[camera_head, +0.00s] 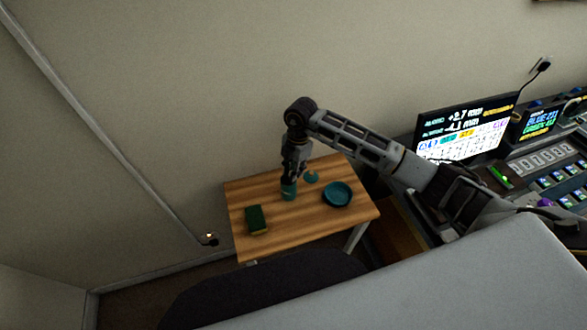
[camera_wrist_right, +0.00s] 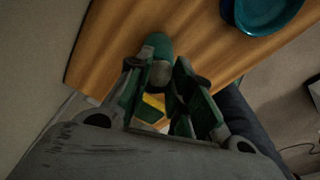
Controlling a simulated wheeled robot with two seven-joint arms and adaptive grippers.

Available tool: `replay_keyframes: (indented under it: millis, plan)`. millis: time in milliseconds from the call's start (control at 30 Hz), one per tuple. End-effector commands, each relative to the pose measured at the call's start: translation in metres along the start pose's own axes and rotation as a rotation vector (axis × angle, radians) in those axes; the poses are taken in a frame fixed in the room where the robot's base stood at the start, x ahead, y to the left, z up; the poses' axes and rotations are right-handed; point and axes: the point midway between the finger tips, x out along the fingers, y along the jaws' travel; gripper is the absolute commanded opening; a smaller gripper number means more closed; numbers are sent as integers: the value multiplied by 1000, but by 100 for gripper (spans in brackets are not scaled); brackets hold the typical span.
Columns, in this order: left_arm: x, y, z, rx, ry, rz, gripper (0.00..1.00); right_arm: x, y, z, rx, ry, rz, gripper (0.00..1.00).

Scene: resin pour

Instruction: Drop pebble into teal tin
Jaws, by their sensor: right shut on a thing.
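The teal tin (camera_head: 288,190) stands upright on a small wooden table. My right gripper (camera_head: 290,176) points down right above it, and its fingers hide part of the tin's top. In the right wrist view, my right gripper (camera_wrist_right: 163,76) is shut on a small grey rounded lump, the pebble (camera_wrist_right: 160,74). The tin's green-teal side (camera_wrist_right: 157,46) shows just beyond the pebble. I cannot tell whether the pebble is inside the rim or above it. My left gripper is in neither view.
A teal dish (camera_head: 337,195) sits on the wooden table (camera_head: 300,232), right of the tin. A small teal piece (camera_head: 312,178) lies between them. A green block (camera_head: 257,220) with a yellowish edge lies front left. Screens and a console (camera_head: 545,160) stand far right.

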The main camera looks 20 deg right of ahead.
Motion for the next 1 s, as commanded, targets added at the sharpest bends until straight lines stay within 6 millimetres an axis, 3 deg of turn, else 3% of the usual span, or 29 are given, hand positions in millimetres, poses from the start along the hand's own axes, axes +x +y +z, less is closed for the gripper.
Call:
replay_keyframes:
  millis: [500, 533, 700, 1000]
  plan:
    - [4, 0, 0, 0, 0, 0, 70, 6, 0, 1, 0, 0, 0, 6]
    - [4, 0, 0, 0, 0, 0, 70, 6, 0, 1, 0, 0, 0, 25]
    - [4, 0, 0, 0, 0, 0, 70, 6, 0, 1, 0, 0, 0, 46]
    - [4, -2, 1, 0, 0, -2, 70, 6, 0, 1, 0, 0, 0, 47]
